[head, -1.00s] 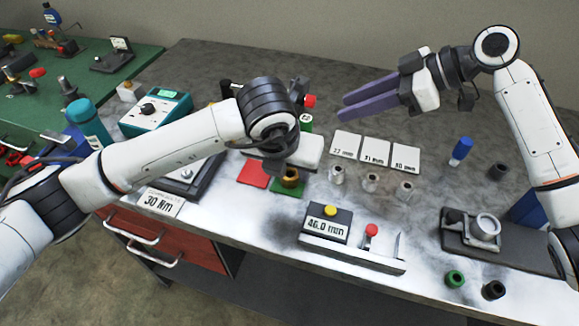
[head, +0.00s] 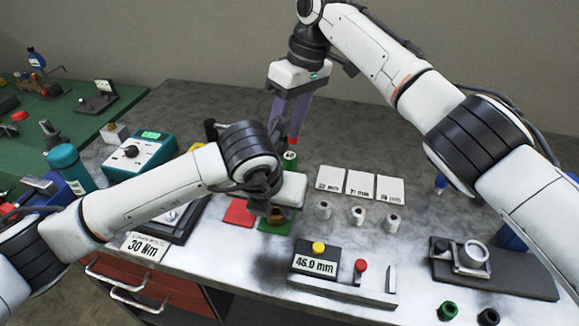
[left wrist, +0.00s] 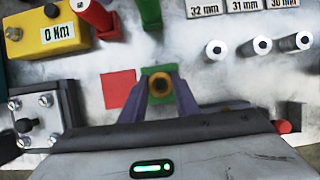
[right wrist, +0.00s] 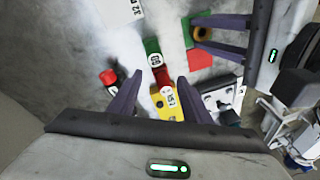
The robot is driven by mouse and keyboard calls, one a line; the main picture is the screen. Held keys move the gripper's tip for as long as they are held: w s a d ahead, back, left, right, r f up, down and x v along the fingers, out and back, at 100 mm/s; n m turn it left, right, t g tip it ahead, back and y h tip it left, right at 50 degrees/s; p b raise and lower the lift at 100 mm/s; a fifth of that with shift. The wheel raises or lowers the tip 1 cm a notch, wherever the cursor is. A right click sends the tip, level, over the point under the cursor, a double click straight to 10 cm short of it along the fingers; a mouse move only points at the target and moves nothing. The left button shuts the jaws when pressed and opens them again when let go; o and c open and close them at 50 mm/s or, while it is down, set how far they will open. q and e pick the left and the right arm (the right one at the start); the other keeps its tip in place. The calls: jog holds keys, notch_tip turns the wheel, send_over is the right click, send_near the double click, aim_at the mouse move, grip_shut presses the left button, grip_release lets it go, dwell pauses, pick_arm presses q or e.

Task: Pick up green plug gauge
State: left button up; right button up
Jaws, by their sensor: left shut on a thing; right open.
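My right gripper (head: 287,128) is open and points down just behind and above the gauge. In the right wrist view, its fingers (right wrist: 160,80) lie either side of the gauge's line, apart from it. My left gripper (left wrist: 159,90) is shut on a brass ring-like part (left wrist: 160,84) at the green pad (head: 275,228). The left arm hides part of the bench in the head view.
A red pad (head: 239,212) lies beside the green one. White size cards (head: 359,183) and several metal cylinders (head: 358,215) stand to the right. A yellow box (left wrist: 60,28) and a red cylinder (left wrist: 95,17) are near the gauge.

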aim_at(290, 155)
jog(key=r+m+h, duration=0.1)
jog(key=r+h, duration=0.1)
jog(key=r, duration=0.1)
jog(key=shift+s+d+m+h, duration=0.2)
jog(key=shift+d+m+h, duration=0.1)
jog(key=shift+d+m, duration=0.1)
jog(key=shift+d+f, duration=0.1)
notch_tip(290, 155, down, 5)
jog(key=shift+f, duration=0.15)
jog(key=shift+s+f, duration=0.2)
jog(key=shift+f, duration=2.9)
grip_shut()
